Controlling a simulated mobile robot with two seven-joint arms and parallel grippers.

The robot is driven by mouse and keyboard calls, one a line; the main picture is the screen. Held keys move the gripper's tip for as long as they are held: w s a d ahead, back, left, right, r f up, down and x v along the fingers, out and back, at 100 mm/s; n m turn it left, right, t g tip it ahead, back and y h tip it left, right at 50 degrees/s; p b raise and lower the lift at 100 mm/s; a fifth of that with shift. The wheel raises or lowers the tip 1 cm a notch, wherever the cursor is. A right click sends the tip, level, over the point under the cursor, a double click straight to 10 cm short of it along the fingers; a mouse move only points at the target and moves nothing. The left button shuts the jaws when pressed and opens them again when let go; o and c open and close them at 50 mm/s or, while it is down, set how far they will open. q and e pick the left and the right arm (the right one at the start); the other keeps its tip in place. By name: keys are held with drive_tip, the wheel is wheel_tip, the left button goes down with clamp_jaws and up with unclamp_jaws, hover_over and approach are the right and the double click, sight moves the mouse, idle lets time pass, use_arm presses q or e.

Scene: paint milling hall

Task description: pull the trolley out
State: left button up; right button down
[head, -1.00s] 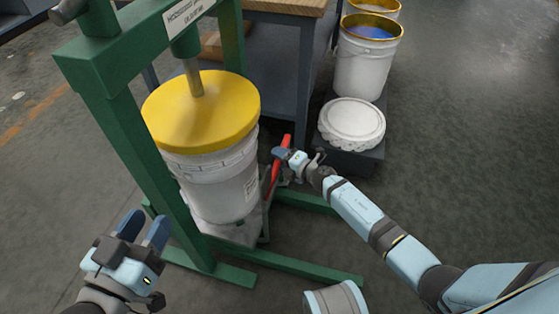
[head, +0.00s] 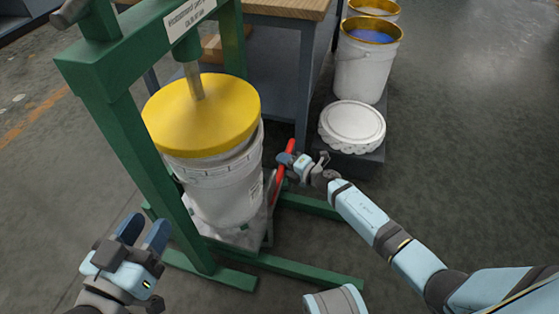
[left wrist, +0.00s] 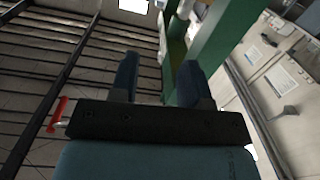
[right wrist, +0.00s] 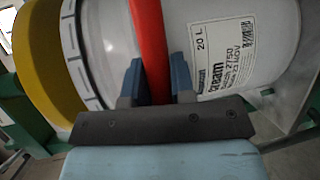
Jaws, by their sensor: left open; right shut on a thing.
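The low grey trolley (head: 245,238) stands at the foot of the green press frame, with a red bar handle (head: 279,180) rising on its right side. A white bucket (head: 222,188) stands on the trolley, under the yellow round plate (head: 200,112) of the press. My right gripper (head: 288,160) is shut on the red handle; in the right wrist view the handle (right wrist: 151,45) lies between its fingers, with the labelled bucket (right wrist: 240,50) behind. My left gripper (head: 146,230) is open and empty, left of the press, apart from everything.
The green press frame (head: 125,130) has floor legs (head: 290,268) running out beside the trolley. A workbench (head: 275,50) stands behind. At the back right, a lidded white bucket (head: 352,125) and open buckets (head: 365,65) stand on a dark low base. The floor at the right is clear.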

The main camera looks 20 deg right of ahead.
use_arm(q)
drive_tip(key=shift+s+d+r+n+p, duration=0.3)
drive_tip(key=shift+s+r+n+p, duration=0.3)
drive_tip(key=shift+p, duration=0.75)
use_arm(e)
drive_tip(key=s+d, duration=0.7)
drive_tip(key=d, duration=0.4)
drive_tip(key=s+d, duration=0.8)
drive_tip(key=d, duration=0.3)
drive_tip(key=s+d, duration=0.7)
drive_tip(key=d, duration=0.4)
drive_tip(key=shift+s+d, duration=0.35)
drive_tip(key=shift+d, duration=0.05)
use_arm(q)
drive_tip(key=shift+w+r, duration=0.1)
use_arm(e)
drive_tip(key=shift+d, duration=0.1)
use_arm(q)
drive_tip(key=shift+d, duration=0.1)
use_arm(e)
drive_tip(key=c, duration=1)
unclamp_jaws()
drive_tip(key=shift+s, duration=0.15)
